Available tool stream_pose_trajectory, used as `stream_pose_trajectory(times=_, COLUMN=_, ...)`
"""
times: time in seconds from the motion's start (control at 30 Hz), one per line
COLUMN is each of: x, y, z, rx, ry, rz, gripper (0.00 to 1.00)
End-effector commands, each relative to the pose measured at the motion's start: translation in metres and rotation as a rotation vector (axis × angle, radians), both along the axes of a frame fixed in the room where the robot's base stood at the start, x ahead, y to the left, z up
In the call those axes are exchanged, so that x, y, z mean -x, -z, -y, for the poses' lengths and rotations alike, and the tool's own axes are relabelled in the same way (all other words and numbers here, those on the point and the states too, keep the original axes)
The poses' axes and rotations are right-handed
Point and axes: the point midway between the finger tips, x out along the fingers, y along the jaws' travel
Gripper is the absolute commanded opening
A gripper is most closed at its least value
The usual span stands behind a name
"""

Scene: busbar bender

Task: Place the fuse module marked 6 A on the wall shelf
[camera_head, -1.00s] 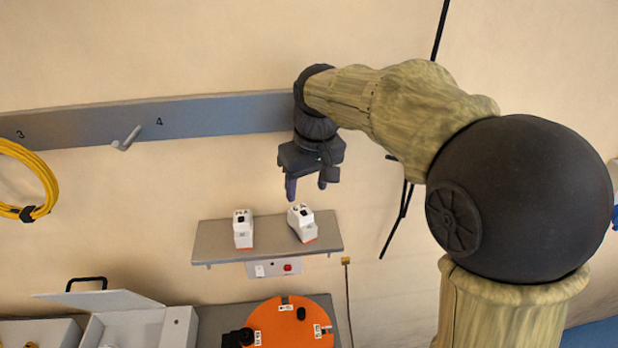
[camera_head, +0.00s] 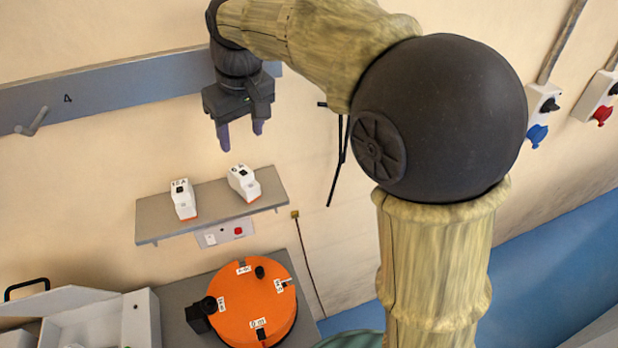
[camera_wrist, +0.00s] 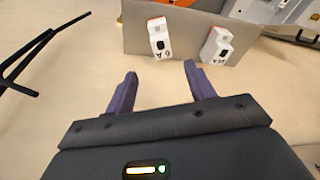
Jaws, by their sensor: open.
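The wall shelf (camera_head: 212,204) is a narrow grey board on the wall. The white fuse module marked 6 A (camera_head: 243,184) stands on its right part, slightly turned, with an orange foot. In the wrist view the 6 A module (camera_wrist: 160,40) shows its label upside down. My gripper (camera_head: 241,140) is open and empty, a little above and apart from the 6 A module. In the wrist view the open fingers (camera_wrist: 160,72) point towards that module, with a gap between.
A second white fuse module (camera_head: 183,200) stands left on the shelf; its label is hard to read. Below are a switch panel (camera_head: 225,232), an orange round turntable (camera_head: 250,305) and an open white box (camera_head: 100,320). A grey rail (camera_head: 110,96) runs behind my arm.

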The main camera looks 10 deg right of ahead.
Motion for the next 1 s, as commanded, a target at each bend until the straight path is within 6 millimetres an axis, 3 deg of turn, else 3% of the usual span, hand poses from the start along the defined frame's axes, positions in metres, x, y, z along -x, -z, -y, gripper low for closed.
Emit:
stream_pose_trajectory(times=0.13, x=0.000, y=0.007, z=0.007, rx=0.001, ry=0.018, rz=-0.002, gripper=0.54)
stream_pose_trajectory(times=0.23, x=0.000, y=0.022, z=0.023, rx=0.001, ry=0.062, rz=-0.002, gripper=0.54)
stream_pose_trajectory(times=0.53, x=0.018, y=0.094, z=0.106, rx=-0.001, ry=0.280, rz=0.006, gripper=0.54)
stream_pose_trajectory(times=0.8, x=0.065, y=0.156, z=0.174, rx=-0.004, ry=0.477, rz=0.017, gripper=0.54)
stream_pose_trajectory(times=1.0, x=0.111, y=0.191, z=0.209, rx=-0.007, ry=0.601, rz=0.026, gripper=0.54)
